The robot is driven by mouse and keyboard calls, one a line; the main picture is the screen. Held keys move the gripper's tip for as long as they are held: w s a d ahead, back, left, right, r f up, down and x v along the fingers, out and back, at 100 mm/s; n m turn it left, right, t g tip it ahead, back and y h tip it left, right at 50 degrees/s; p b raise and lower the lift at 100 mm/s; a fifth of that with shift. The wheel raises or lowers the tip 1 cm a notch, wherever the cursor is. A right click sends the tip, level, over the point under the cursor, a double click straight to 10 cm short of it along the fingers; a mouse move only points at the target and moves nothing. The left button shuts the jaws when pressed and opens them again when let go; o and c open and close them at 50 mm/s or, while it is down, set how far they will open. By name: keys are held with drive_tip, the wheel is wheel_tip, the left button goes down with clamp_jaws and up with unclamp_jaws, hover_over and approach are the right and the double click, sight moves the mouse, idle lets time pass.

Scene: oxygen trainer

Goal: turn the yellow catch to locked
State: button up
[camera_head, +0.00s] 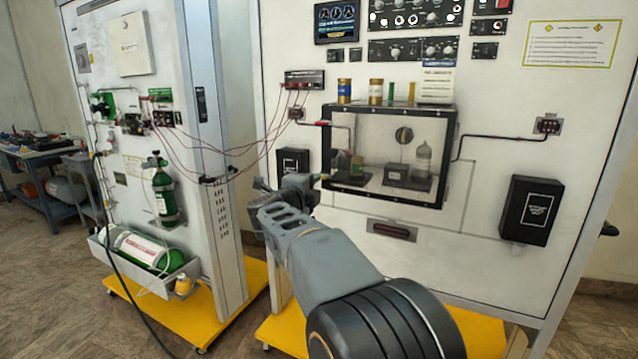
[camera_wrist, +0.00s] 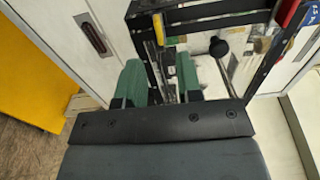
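The yellow catch (camera_wrist: 159,28) shows in the wrist view on the dark frame of the clear-fronted box, beyond my fingertips. It looks like a small upright yellow tab. My gripper (camera_wrist: 158,82) has two green-padded fingers standing apart, with a gap between them and nothing clearly held. The catch lies ahead of this gap, apart from the fingers. In the head view, the box (camera_head: 450,160) is on the white panel, and my gripper (camera_head: 312,181) is near its lower left corner. I cannot make out the catch there; my arm covers part of that area.
A red piece (camera_wrist: 289,12) sits on the box frame in the wrist view. A black round knob (camera_head: 403,135) is on the box front. A recessed handle (camera_head: 392,231) is below the box, and a black wall box (camera_head: 530,210) is to its right.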

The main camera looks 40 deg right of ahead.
drive_tip(key=v, duration=0.8)
drive_tip(key=shift+a, duration=0.2)
drive_tip(key=shift+s, duration=0.1)
